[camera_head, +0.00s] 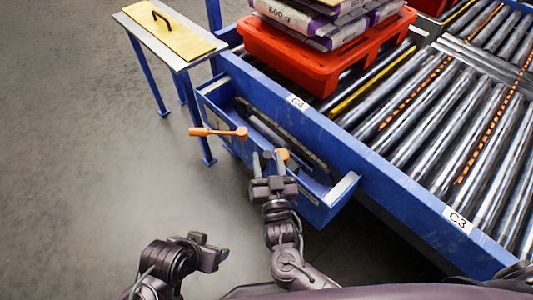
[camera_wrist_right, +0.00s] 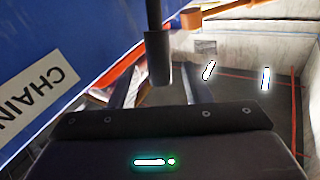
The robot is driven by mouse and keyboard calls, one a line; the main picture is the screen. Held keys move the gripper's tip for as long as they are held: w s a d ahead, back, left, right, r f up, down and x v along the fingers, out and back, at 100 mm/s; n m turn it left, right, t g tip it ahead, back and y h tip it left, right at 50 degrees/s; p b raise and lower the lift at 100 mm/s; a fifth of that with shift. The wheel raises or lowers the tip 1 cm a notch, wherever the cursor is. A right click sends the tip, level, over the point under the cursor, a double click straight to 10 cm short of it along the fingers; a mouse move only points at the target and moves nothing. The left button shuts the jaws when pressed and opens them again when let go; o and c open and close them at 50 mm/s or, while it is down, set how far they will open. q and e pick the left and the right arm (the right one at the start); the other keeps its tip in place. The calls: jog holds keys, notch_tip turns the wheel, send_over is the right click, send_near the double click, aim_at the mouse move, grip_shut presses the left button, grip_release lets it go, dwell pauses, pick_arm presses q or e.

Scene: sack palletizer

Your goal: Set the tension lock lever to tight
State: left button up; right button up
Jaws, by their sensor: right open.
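My right gripper (camera_head: 269,164) is open at the blue open-topped box on the conveyor's side. In the right wrist view its two fingers (camera_wrist_right: 160,92) stand apart with a dark rod with a thicker black end (camera_wrist_right: 158,58) between them, seemingly not clamped. An orange lever (camera_head: 220,132) sticks out to the left over the box's rim; an orange part also shows at the top of the wrist view (camera_wrist_right: 215,13). A second orange piece (camera_head: 282,154) is beside my right fingertips. I cannot tell which is the tension lock lever. My left gripper (camera_head: 211,254) is low and away from the box; its jaws are unclear.
The blue box (camera_head: 322,212) has raised walls around the right gripper. A blue panel with a CHAIN label (camera_wrist_right: 35,105) is close by in the wrist view. A roller conveyor (camera_head: 440,130) bears a red pallet (camera_head: 285,60) with sacks. A side table (camera_head: 150,45) stands upper left; the floor at left is clear.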

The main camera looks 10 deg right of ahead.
jog(key=s, duration=0.5)
jog(key=shift+s+d+f, duration=0.1)
jog(key=shift+s+f, duration=0.15)
jog(key=shift+s, duration=0.15)
